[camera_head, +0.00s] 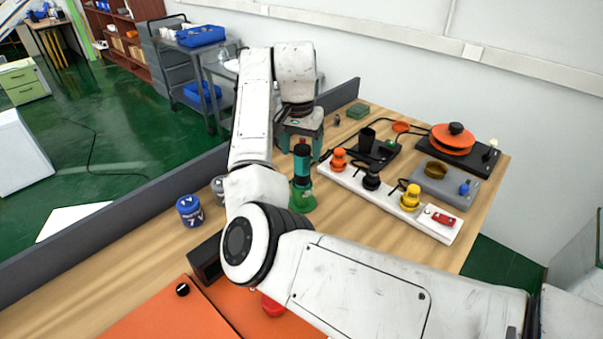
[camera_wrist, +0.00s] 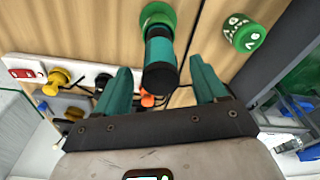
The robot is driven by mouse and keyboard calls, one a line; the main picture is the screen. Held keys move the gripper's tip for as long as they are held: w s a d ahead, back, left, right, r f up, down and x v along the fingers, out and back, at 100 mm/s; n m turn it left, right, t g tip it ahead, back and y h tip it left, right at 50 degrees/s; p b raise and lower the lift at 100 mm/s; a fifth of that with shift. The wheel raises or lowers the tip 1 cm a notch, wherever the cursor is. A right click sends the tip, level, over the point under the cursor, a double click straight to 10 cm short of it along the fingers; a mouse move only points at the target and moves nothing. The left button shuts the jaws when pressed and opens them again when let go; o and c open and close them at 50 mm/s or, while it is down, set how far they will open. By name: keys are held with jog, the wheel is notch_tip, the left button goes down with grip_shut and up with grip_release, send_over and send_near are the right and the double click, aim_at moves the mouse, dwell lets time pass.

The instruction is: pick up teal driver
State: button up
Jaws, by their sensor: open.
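The teal driver (camera_head: 302,170) stands upright on the table, its lower end in a green round base (camera_head: 302,200). In the wrist view the driver (camera_wrist: 160,52) is a teal cylinder with a dark end facing the camera, and the green base (camera_wrist: 157,13) shows beyond it. My gripper (camera_head: 301,143) is above the driver, pointing down. In the wrist view my gripper (camera_wrist: 158,72) is open, with one teal finger on each side of the driver and visible gaps between. Nothing is held.
A white strip (camera_head: 385,200) with orange, black and yellow plugs lies right of the driver. A blue can (camera_head: 190,210) stands left; a green can (camera_wrist: 243,33) shows in the wrist view. A grey low wall (camera_head: 100,225) edges the table.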

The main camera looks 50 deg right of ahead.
aim_at(303, 160)
jog(key=f, duration=0.2)
jog(key=d+f+p, duration=0.1)
jog(key=f, duration=0.2)
jog(key=shift+w, duration=0.2)
jog(key=shift+c, duration=0.2)
jog(key=shift+r, duration=0.1)
jog(key=c, duration=1)
notch_tip(303, 160, up, 10)
jog(key=shift+r+b, duration=0.1)
jog(key=shift+b, duration=0.6)
jog(key=o, duration=0.5)
jog(key=c, duration=0.7)
